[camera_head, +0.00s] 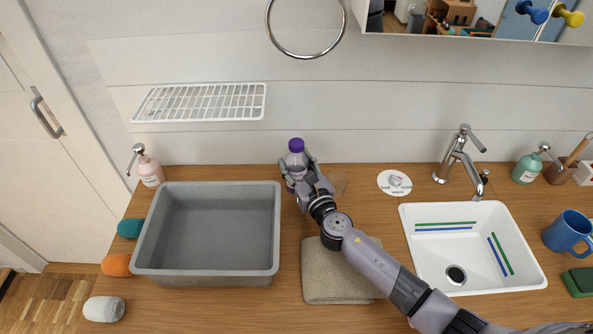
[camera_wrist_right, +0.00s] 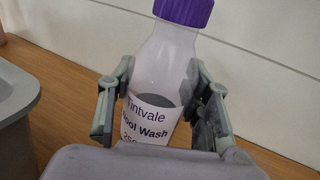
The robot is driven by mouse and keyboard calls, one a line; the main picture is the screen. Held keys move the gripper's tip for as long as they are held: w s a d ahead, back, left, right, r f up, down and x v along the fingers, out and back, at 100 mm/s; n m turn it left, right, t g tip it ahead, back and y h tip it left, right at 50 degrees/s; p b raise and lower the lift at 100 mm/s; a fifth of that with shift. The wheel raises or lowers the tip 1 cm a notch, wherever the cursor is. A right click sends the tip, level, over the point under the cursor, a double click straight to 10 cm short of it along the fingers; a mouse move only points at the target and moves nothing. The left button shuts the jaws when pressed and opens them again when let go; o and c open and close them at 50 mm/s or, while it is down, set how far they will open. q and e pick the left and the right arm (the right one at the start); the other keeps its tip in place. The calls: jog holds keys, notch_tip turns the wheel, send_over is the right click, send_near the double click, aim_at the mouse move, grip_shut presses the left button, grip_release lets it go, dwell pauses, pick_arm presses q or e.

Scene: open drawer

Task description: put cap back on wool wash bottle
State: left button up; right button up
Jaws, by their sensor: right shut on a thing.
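The wool wash bottle (camera_head: 295,160) stands at the back of the wooden counter, just right of the grey basin. It is whitish and translucent, with a label reading "Wool Wash" in the right wrist view (camera_wrist_right: 150,120). A purple cap (camera_head: 296,145) sits on top of its neck; the cap also shows at the top edge of the wrist view (camera_wrist_right: 187,10), partly cut off. My right gripper (camera_head: 299,171) is shut on the bottle's body, one finger on each side, below the cap. My left gripper is not in view.
A grey basin (camera_head: 205,276) stands left of the bottle. A folded towel (camera_head: 330,285) lies under my right arm. A white sink (camera_head: 530,275) with a tap (camera_head: 458,158) is at the right. A pink dispenser (camera_head: 150,171) and yarn-like rolls (camera_head: 117,265) are left.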

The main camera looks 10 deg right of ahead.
aim_at(296, 141)
jog(key=c, duration=0.7)
jog(key=shift+o, duration=0.2)
jog(key=shift+r, duration=0.1)
jog(key=shift+r+p, duration=0.45)
jog(key=shift+r, duration=0.1)
notch_tip(296, 141, up, 10)
jog(key=p, duration=0.4)
jog(key=shift+f, duration=0.25)
notch_tip(296, 141, up, 9)
jog(key=p, duration=0.1)
jog(key=shift+r+p, duration=0.15)
jog(key=shift+p, duration=0.25)
jog(key=o, duration=0.8)
grip_shut()
